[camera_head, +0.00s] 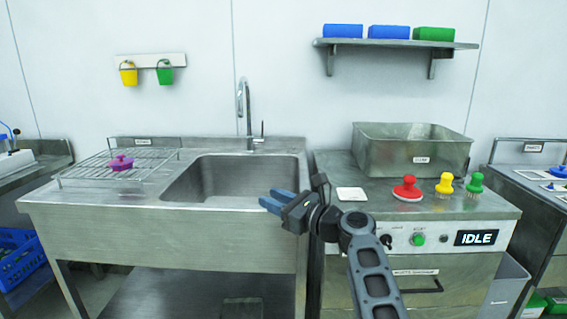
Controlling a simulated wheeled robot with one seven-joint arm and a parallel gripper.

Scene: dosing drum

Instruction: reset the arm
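My gripper (266,196) is in front of the right part of the sink's front edge, its blue fingers pointing left. The two fingers look apart, with nothing visible between them. My arm rises from the bottom of the view, bends at the wrist and covers part of the cabinet front behind it. The gripper appears clear of the sink bench (150,236).
A steel sink basin (225,180) with a tall tap lies behind the gripper. A wire rack (90,170) holds a purple item (121,162). Red (407,188), yellow (445,184) and green (474,184) brushes and a metal tub (385,150) stand on the right counter. Its display (476,238) reads IDLE.

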